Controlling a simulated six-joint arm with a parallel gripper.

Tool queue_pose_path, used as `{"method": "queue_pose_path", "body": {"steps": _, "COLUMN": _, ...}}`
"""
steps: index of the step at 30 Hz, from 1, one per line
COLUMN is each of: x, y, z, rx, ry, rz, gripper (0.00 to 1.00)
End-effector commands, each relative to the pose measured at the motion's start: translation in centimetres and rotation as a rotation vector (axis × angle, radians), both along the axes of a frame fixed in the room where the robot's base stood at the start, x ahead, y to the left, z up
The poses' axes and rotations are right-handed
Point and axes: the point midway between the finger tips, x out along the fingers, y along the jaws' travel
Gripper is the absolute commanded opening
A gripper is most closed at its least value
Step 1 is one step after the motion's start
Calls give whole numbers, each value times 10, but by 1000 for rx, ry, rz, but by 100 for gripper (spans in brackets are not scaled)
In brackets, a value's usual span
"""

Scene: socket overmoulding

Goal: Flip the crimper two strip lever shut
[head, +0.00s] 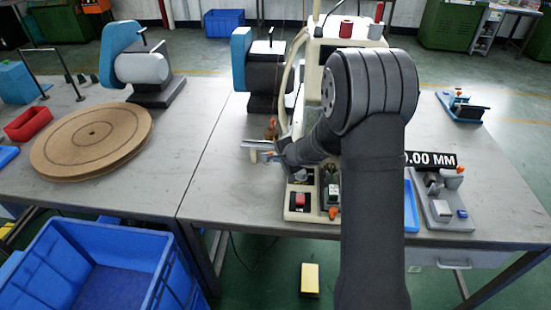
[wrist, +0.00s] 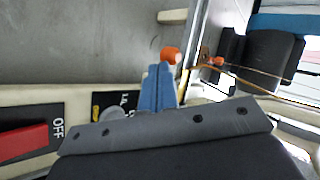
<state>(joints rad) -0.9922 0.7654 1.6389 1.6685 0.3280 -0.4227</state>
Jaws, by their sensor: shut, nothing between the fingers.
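My gripper (wrist: 158,70) shows in the wrist view with its two blue fingers pressed together and nothing between them. An orange knob (wrist: 171,56) lies just beyond the fingertips, slightly right; I cannot tell whether they touch. It looks like a lever end, but its lever is mostly hidden. A second, smaller orange tip (wrist: 217,61) shows farther right. In the head view my arm reaches over the cream machine (head: 300,214) and hides much of it. An orange piece (head: 271,121) stands at its left side, near my wrist. I cannot tell which part is the strip lever.
A red switch (wrist: 24,141) marked OFF sits on the cream base. Thread spools (head: 346,28) stand on top of the machine. A blue-and-black reel unit (head: 262,72) stands behind left. A fixture (head: 440,203) is at the right.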

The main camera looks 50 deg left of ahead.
Motion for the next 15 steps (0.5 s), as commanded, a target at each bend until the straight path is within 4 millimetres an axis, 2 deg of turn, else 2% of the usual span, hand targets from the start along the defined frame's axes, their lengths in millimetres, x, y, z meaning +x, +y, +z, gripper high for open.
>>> {"method": "queue_pose_path", "body": {"steps": 15, "x": 3, "y": -6, "z": 0, "rx": -1, "ry": 1, "rz": -1, "gripper": 0}}
